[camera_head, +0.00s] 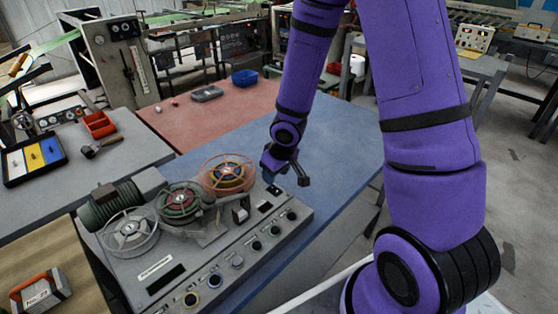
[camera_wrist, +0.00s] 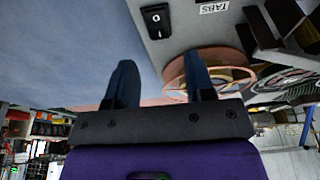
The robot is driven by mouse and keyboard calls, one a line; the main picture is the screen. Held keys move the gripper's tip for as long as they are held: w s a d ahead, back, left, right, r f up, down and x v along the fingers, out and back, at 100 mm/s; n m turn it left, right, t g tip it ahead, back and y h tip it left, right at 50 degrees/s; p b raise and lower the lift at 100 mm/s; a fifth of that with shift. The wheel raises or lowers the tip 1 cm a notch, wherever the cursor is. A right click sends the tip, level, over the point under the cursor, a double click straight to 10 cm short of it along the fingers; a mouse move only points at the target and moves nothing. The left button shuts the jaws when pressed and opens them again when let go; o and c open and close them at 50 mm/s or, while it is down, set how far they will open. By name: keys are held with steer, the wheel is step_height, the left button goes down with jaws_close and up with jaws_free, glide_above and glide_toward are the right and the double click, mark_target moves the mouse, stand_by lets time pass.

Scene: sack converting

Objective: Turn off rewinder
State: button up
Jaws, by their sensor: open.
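The rewinder is a grey sloped console (camera_head: 215,262) with several reels along its back and a row of knobs along its front edge. It stands on the blue part of the table. A black rocker switch (camera_wrist: 155,18) shows on its grey panel at the top of the wrist view, beside a label reading TABS (camera_wrist: 214,8). I cannot tell which way the rocker is tipped. My gripper (camera_head: 291,177) is open and empty just beyond the console's far right corner. In the wrist view its two fingers (camera_wrist: 157,75) are apart and not touching the switch.
An orange-rimmed reel (camera_head: 229,174) stands close to my gripper's left. A green motor (camera_head: 112,205) sits at the console's back left. A blue bin (camera_head: 244,78) and a grey device (camera_head: 207,93) lie farther back. The blue tabletop (camera_head: 340,150) right of the console is clear.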

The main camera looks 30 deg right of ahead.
steer(key=shift+v, duration=2.75)
steer(key=shift+r, duration=0.1)
steer(key=s+d+r+m+t+h, duration=0.1)
steer(key=s+d+r+h, duration=0.15)
steer(key=r, duration=0.55)
steer(key=s+d+r+m+h, duration=0.1)
steer(key=s+r, duration=0.3)
steer(key=r, duration=0.5)
steer(key=s+a+r+m+t+y, duration=0.1)
steer(key=s+a+r+y, duration=0.1)
steer(key=s+r, duration=0.9)
steer(key=s, duration=0.4)
steer(key=shift+m, duration=0.3)
steer(key=shift+s+a+y, duration=0.1)
steer(key=shift+y, duration=0.15)
